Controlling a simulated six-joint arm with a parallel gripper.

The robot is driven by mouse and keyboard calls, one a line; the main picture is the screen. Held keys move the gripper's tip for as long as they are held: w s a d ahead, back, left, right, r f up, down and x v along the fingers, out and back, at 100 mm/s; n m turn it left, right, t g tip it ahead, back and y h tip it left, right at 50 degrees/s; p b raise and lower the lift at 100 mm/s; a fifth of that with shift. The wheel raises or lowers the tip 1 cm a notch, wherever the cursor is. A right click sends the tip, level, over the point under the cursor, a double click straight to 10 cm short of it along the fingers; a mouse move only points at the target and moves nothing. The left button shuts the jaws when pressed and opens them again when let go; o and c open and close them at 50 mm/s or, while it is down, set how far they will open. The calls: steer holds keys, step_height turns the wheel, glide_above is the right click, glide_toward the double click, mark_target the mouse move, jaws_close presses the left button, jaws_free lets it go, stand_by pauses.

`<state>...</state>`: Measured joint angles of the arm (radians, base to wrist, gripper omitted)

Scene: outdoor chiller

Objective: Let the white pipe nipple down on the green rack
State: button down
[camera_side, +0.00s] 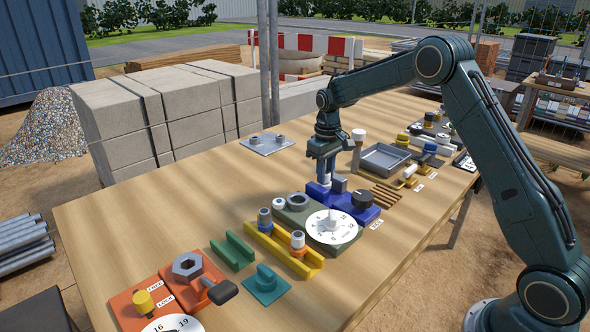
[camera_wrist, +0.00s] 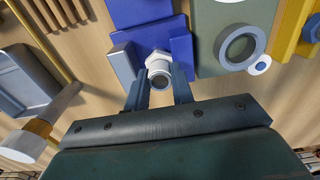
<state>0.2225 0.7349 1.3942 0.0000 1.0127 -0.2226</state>
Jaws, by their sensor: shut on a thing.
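My gripper (camera_side: 326,172) points down over the blue block (camera_side: 362,208), right of the table's middle. In the wrist view its two fingers (camera_wrist: 160,92) are shut on the white pipe nipple (camera_wrist: 159,68), which has a hex collar and an open round end. In the side view the nipple is small and mostly hidden by the fingers. I cannot tell whether it touches the blue block. The green rack (camera_side: 232,252), a low channel with raised sides, lies empty nearer the camera and to the left. It is not in the wrist view.
Between gripper and green rack stand a dark green block with a white dial (camera_side: 332,227) and a yellow rack (camera_side: 283,250) holding two upright fittings. A teal piece (camera_side: 265,284) lies beside them. A grey tray (camera_side: 384,158) is behind. The table's left part is bare.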

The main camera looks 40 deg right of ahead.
steer(key=shift+r, duration=0.1)
steer(key=shift+r, duration=3.45)
steer(key=c, duration=1.9)
jaws_free()
steer(key=shift+c, duration=0.2)
jaws_close()
